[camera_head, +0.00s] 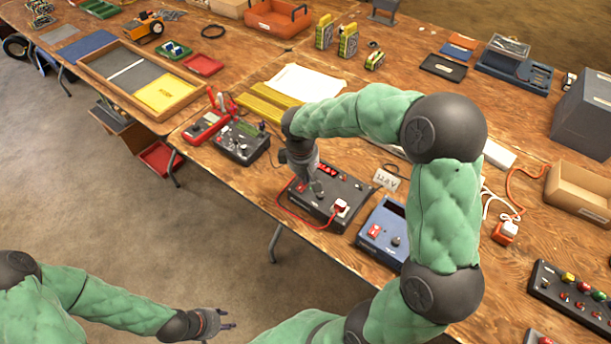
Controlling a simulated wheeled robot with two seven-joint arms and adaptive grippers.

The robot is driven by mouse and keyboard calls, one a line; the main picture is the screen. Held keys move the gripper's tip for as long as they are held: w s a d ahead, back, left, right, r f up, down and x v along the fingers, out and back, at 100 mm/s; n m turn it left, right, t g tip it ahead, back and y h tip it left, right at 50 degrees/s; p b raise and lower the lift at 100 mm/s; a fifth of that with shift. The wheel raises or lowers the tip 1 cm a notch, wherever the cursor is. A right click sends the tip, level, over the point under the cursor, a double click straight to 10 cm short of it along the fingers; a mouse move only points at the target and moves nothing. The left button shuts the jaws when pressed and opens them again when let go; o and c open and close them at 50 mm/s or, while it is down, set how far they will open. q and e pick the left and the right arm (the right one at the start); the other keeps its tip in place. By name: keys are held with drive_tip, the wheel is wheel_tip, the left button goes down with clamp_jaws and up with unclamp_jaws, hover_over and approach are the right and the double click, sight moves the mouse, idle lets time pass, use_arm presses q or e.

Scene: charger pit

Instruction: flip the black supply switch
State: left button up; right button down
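A black supply box (352,190) with a red display stands near the front edge of the table. A white and red part (340,207) sits on its front right, and a red cable loops off its left side. The black switch cannot be made out; the gripper covers part of the panel. My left gripper (232,319) is open and empty, low over the floor in front of the table.
A dark control box (243,143) stands left of the supply, with a red device (206,128) beyond it. A blue box (384,232) stands close on the right. My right arm arches over the table and hides part of it. A white sheet (303,83) lies behind.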

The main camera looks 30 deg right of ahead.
drive_tip(key=shift+d+p, duration=0.1)
drive_tip(key=shift+p, duration=0.5)
drive_tip(key=shift+f, duration=0.25)
drive_tip(key=shift+s+a+r, duration=0.25)
drive_tip(key=shift+a+r, duration=0.05)
drive_tip(key=shift+a, duration=0.4)
drive_tip(key=shift+r+p, duration=0.15)
drive_tip(key=shift+p, duration=0.2)
